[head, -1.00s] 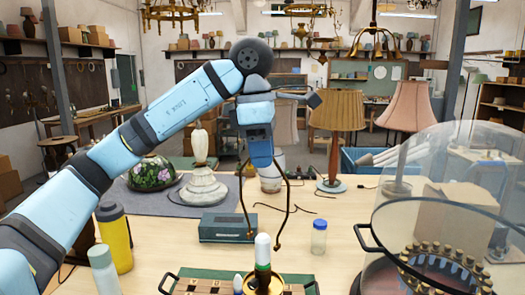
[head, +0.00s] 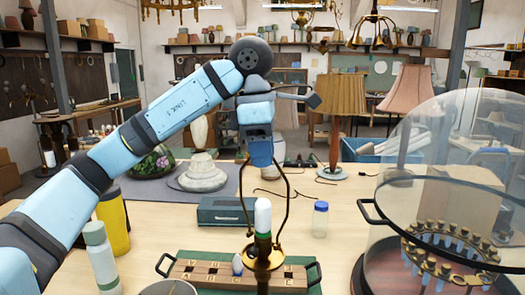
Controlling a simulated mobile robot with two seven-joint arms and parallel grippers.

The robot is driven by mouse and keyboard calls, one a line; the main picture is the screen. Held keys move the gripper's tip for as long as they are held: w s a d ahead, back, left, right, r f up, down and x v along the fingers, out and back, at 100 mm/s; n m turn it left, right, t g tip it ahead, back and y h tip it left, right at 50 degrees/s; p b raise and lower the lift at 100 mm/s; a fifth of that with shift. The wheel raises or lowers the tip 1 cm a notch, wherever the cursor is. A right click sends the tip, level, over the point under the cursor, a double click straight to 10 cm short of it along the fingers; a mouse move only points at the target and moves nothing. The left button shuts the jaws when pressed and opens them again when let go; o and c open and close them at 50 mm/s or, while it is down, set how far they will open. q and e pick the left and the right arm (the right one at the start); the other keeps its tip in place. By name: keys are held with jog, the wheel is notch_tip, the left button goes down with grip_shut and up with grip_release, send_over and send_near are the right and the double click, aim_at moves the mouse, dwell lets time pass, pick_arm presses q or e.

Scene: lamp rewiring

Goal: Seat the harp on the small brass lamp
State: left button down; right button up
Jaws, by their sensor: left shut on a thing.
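The harp (head: 286,210) is a thin dark brass wire loop with two legs pointing down. My left gripper (head: 262,163) is shut on its top and holds it upright, seen in the head view. The small brass lamp (head: 263,258) stands below at the front middle, with a white sleeve and a green band above its brass base. The harp's legs hang on either side of the white sleeve, their ends near the height of the green band. I cannot tell whether the ends touch the lamp. My right gripper is not in view.
A lettered wooden board (head: 206,272) with black handles lies around the lamp's foot. A glass dome (head: 440,170) stands at right, a yellow bottle (head: 114,224) and pale bottle (head: 100,258) at left. A blue-grey box (head: 222,211) and blue-capped jar (head: 320,219) stand behind.

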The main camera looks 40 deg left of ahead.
pick_arm(q)
jog(key=shift+f+b, duration=0.6)
jog(key=shift+f, duration=0.3)
jog(key=shift+f+b, duration=0.5)
jog(key=shift+f, duration=0.45)
jog(key=c, duration=0.8)
grip_release()
jog(key=shift+o, duration=0.2)
notch_tip(320, 180, up, 14)
jog(key=a+p, duration=0.1)
jog(key=p, duration=0.2)
jog(key=shift+s+a+f, duration=0.15)
jog(key=shift+s+a, duration=0.1)
jog(key=shift+s, duration=0.15)
